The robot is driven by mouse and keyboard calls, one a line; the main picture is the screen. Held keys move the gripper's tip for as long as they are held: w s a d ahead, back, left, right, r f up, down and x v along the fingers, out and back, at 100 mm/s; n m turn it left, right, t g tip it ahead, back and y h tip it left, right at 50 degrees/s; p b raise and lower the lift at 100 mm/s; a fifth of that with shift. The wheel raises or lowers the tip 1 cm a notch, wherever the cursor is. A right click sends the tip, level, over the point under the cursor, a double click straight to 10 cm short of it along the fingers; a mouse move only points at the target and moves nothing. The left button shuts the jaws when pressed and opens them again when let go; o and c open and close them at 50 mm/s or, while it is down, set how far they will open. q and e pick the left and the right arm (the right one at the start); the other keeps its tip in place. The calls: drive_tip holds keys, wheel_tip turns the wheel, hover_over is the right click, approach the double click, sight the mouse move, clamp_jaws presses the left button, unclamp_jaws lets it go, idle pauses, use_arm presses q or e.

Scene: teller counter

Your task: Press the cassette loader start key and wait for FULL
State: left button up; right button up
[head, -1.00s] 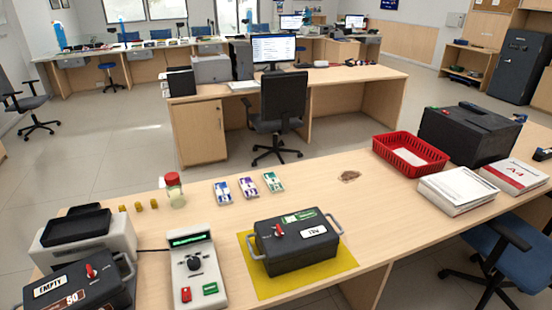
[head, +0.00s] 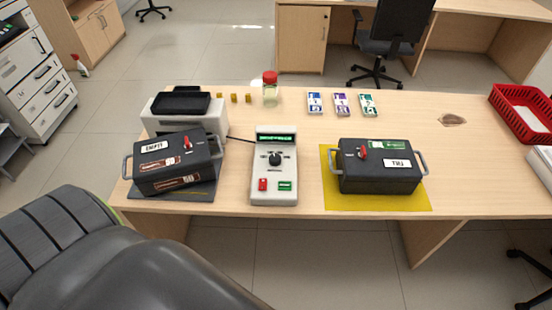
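The loader control box (head: 274,190) stands in the middle of the counter, pale grey, with a lit green display (head: 276,137) whose text is too small to read. Below the display are a black knob (head: 274,159), a red key (head: 262,184) and a green key (head: 285,186). To its left a dark cassette (head: 177,163) labelled EMPTY, with a red knob, sits on a dark mat in front of a grey machine (head: 213,123). To its right another dark cassette (head: 378,170) sits on a yellow mat (head: 385,202); I cannot read its white label surely. Neither gripper shows.
A red-capped jar (head: 270,93), small yellow blocks (head: 234,98) and banknote packs (head: 342,104) lie along the back of the counter (head: 440,150). A red basket (head: 522,113) is at right. A large dark rounded shape fills the lower left.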

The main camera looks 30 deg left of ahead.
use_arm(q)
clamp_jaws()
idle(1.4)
